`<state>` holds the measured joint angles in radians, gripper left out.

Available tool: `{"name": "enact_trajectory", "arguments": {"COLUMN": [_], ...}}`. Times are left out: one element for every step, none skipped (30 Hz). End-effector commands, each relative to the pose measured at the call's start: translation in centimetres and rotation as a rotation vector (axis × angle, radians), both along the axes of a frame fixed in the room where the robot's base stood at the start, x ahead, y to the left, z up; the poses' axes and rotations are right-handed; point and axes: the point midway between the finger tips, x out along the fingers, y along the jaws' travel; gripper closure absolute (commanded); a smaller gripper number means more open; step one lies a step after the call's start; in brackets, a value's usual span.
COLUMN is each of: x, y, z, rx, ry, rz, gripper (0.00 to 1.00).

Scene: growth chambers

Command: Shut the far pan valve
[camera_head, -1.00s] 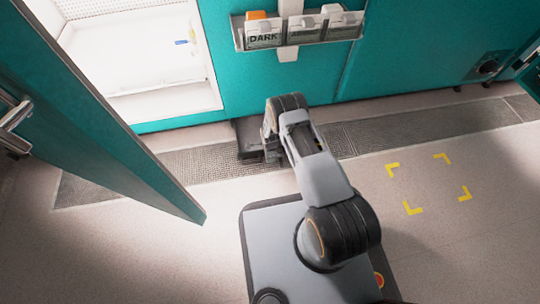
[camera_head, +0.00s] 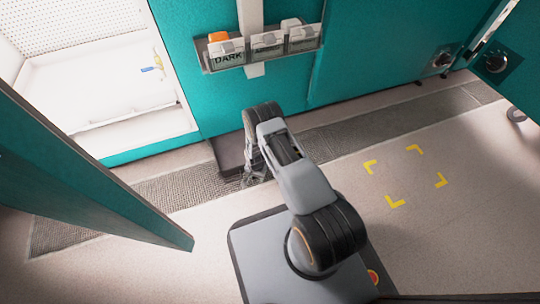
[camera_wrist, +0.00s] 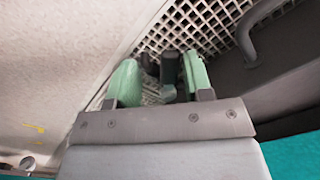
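A white pan or tray area (camera_head: 125,100) shows inside the lit open chamber at upper left in the head view. A small blue and yellow fitting (camera_head: 152,69) sits near its right side; it may be a pan valve, but it is too small to tell its position. My gripper (camera_head: 258,175) hangs low by the floor grating, outside the chamber, partly hidden by my arm. In the wrist view my gripper (camera_wrist: 160,80) has two green fingertips apart. Dark shapes show between them, but nothing is clearly held.
An open teal door (camera_head: 90,185) stands at left. A dark low box (camera_head: 228,152) lies by the chamber's foot near my gripper. A card rack (camera_head: 265,45) hangs on the teal wall. Two round knobs (camera_head: 442,60) (camera_head: 495,62) are at upper right. The floor by the yellow marks (camera_head: 405,178) is clear.

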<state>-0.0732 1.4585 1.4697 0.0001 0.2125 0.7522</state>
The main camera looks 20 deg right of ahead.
Motion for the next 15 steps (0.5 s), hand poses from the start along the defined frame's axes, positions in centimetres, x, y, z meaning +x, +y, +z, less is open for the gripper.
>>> {"name": "enact_trajectory", "arguments": {"x": [-0.3, -0.4, -0.6, -0.7, -0.8, -0.8, -0.9, -1.0, -1.0, -1.1, -1.1, -1.2, -1.2, -1.2, -1.2], "y": [-0.3, -0.5, -0.8, -0.9, -1.1, -1.3, -1.5, -1.7, -2.0, -2.2, -2.4, -2.6, -2.8, -3.0, -3.3], "z": [0.3, 0.3, 0.3, 0.3, 0.4, 0.4, 0.4, 0.4, 0.4, 0.4, 0.4, 0.3, 0.4, 0.4, 0.4], "rx": [0.0, 0.0, -0.001, 0.0, 0.0, 0.0, 0.0, 0.0, 0.0, 0.0, 0.0, 0.0, 0.0, 0.0, 0.0], "ry": [0.003, 0.004, 0.004, 0.004, 0.004, 0.002, 0.002, 0.002, 0.002, 0.002, 0.002, 0.002, 0.002, 0.002, 0.002], "rz": [0.059, 0.099, 0.154, 0.195, 0.236, 0.29, 0.33, 0.371, 0.425, 0.464, 0.505, 0.558, 0.599, 0.637, 0.69], "gripper": [0.54, 0.54, 0.54, 0.54, 0.54, 0.54, 0.54, 0.54, 0.54, 0.54, 0.54, 0.54, 0.54, 0.54, 0.54]}}
